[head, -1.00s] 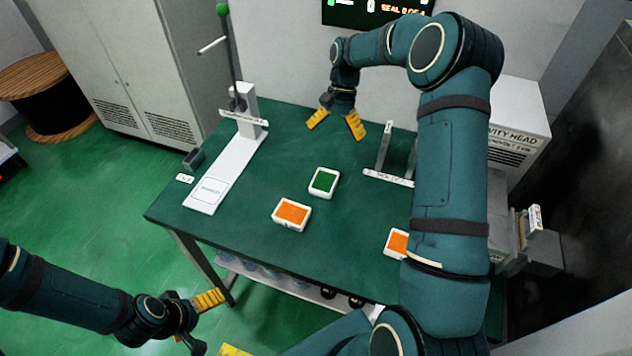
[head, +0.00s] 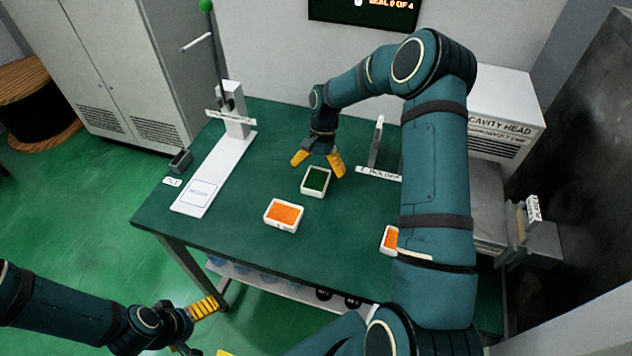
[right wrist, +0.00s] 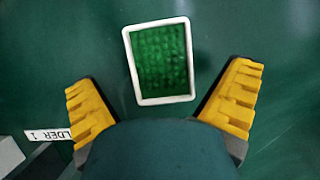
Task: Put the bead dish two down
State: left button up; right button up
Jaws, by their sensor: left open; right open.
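Three white-rimmed bead dishes are on the green table; no number shows on any of them. The dish with green beads (head: 316,181) stands in the middle, and it also shows in the right wrist view (right wrist: 160,62). A dish with orange beads (head: 284,215) is nearer the front, and another orange one (head: 390,240) is partly hidden behind my right arm. My right gripper (head: 318,164) is open and empty, its yellow fingers just behind and above the green dish, apart from it. My left gripper (head: 196,325) is open and empty, low beyond the table's front left edge.
A white stand with a lever (head: 228,120) and a base plate marked with a square (head: 202,194) is at the left. A small grey box (head: 180,160) sits beside it. A holder (head: 378,172) stands at the right, near the cavity head cabinet (head: 505,120).

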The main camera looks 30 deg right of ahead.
jog(key=shift+x, duration=1.4)
jog(key=c, duration=1.2)
jog(key=shift+c, duration=0.2)
